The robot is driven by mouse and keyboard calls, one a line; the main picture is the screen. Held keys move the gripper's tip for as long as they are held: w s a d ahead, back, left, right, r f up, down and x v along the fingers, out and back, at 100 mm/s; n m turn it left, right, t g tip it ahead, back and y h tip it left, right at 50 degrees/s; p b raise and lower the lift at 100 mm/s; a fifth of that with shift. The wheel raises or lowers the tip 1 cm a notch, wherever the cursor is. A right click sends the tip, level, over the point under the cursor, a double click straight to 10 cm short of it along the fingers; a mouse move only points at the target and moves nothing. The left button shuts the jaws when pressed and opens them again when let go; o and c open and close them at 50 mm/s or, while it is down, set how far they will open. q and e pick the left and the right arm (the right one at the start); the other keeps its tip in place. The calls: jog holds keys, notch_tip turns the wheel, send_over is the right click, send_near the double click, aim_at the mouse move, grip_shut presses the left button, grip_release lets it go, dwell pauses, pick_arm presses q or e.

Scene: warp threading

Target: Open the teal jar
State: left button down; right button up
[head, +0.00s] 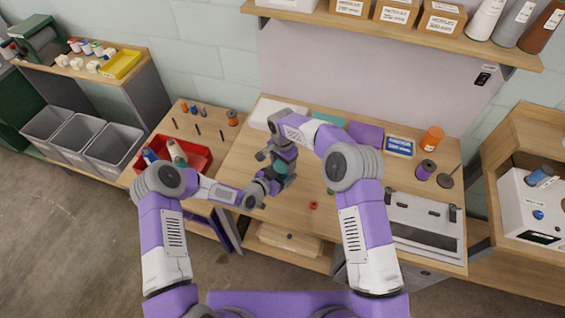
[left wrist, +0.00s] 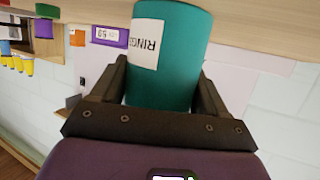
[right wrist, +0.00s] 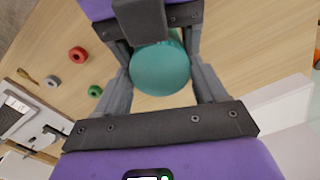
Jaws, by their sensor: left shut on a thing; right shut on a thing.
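The teal jar (head: 281,168) is held above the middle of the workbench, mostly hidden by my grippers in the head view. In the left wrist view the jar (left wrist: 188,62) is a teal cylinder with a white label reading "RING…". My left gripper (head: 268,184) is shut on its body from the side. My right gripper (head: 278,156) comes from above and is shut on the round teal top (right wrist: 160,68), which sits between its fingers in the right wrist view. I cannot tell whether the lid and body are still joined.
A red ring (head: 313,205) and a green ring (head: 330,191) lie on the bench near the jar. A red bin (head: 207,157) stands at left. An orange spool (head: 432,138), a purple spool (head: 426,169) and a white-grey machine (head: 422,225) occupy the right side.

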jog(key=n, duration=0.7)
jog(key=o, duration=1.2)
jog(key=shift+c, duration=0.2)
jog(key=shift+r, duration=0.1)
notch_tip(320, 180, up, 4)
jog(key=shift+r, duration=0.15)
jog(key=shift+c, duration=0.4)
notch_tip(320, 180, up, 2)
jog(key=m, duration=0.4)
jog(key=shift+r, duration=0.15)
jog(key=m, duration=0.1)
jog(key=r+m, duration=0.1)
jog(key=shift+m, duration=0.4)
jog(key=shift+f, duration=3.9)
